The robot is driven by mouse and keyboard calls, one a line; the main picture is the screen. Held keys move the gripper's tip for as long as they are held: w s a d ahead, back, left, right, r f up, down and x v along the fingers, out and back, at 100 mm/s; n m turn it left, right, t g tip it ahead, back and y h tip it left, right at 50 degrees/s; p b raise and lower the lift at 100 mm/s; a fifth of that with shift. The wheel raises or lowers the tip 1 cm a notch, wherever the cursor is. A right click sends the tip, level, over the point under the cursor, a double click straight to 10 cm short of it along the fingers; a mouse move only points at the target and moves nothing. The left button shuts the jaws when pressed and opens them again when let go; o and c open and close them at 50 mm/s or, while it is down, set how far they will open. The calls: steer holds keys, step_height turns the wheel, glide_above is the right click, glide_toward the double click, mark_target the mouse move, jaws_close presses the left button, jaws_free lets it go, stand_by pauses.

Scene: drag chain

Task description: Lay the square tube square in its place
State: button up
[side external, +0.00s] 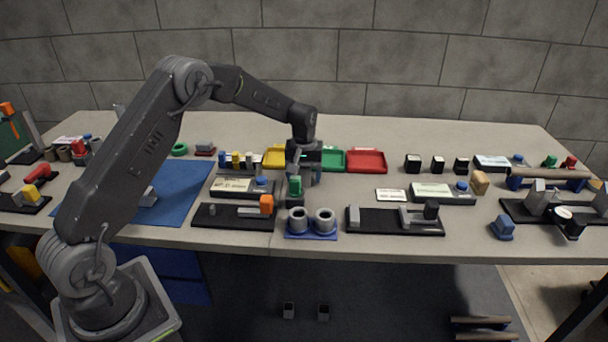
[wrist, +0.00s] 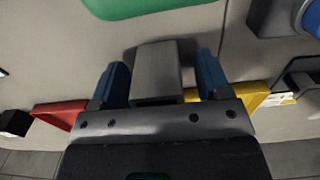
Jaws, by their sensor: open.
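My gripper (side external: 304,172) points down over the middle of the table, in front of the coloured trays. In the wrist view, my gripper (wrist: 161,80) is open, with one blue finger on each side of a grey square-section piece that looks like the square tube (wrist: 156,66). A gap shows between the tube and each finger. The tube's near end faces the gripper's palm. In the side view the tube is mostly hidden by the gripper and a green-topped part. I cannot tell which spot is the tube's place.
The green-topped part (side external: 294,187) stands close in front of the gripper. Two grey cups (side external: 312,221) sit on a blue base nearer the front edge. Black fixtures (side external: 225,215) flank them. Red (side external: 366,161) and yellow (side external: 275,157) trays lie behind. The back of the table is clear.

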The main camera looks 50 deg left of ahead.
steer(key=shift+f, duration=0.25)
steer(key=shift+r, duration=0.1)
steer(key=c, duration=1.2)
